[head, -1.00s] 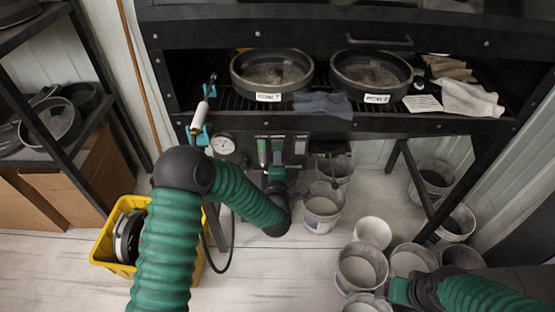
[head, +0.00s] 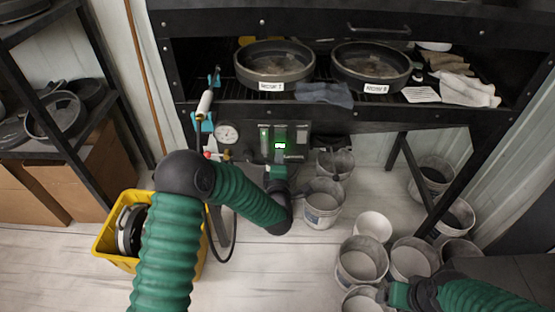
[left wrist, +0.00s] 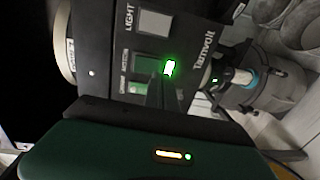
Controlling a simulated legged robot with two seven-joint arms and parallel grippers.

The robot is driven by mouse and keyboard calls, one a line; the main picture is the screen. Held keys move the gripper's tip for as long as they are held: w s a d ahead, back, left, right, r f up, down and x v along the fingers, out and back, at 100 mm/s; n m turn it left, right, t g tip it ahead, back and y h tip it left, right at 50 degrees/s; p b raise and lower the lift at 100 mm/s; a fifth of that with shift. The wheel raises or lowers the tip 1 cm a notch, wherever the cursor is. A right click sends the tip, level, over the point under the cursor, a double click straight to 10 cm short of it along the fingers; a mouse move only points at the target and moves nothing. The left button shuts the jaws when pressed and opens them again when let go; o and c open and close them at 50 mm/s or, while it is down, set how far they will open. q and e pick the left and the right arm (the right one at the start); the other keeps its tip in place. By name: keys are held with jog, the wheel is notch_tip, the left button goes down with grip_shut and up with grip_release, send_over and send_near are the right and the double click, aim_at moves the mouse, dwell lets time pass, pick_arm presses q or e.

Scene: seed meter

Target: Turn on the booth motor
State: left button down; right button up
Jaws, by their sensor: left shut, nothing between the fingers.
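The control panel (head: 298,139) hangs under the booth's front edge. In the left wrist view its black face (left wrist: 110,45) carries a LIGHT switch (left wrist: 155,22) and, beside it, a booth motor switch (left wrist: 146,65). A small lamp (left wrist: 169,68) by the motor switch glows bright green; the glow also shows in the head view. My left gripper (left wrist: 161,92) is shut and empty, its dark fingertips at the motor switch and partly covering it. I cannot tell whether they touch. My right gripper (head: 381,293) is at the lower right, far from the panel; its jaws are unclear.
Two labelled round pans (head: 275,64) sit in the booth above. A gauge (head: 227,134) and a hose are left of the panel. Several buckets (head: 322,203) stand on the floor below and right. A yellow crate (head: 111,236) stands at left.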

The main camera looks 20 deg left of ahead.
pick_arm(q)
jog(key=f+v, duration=0.2)
jog(key=v, duration=0.8)
jog(key=shift+d+f+p, duration=0.15)
jog(key=shift+d+p, duration=0.1)
jog(key=shift+p, duration=0.05)
pick_arm(e)
jog(key=shift+s+d, duration=0.2)
pick_arm(q)
jog(key=shift+s+a, duration=0.1)
jog(key=shift+a, duration=0.05)
pick_arm(e)
jog(key=shift+a+r, duration=0.1)
jog(key=shift+a, duration=0.05)
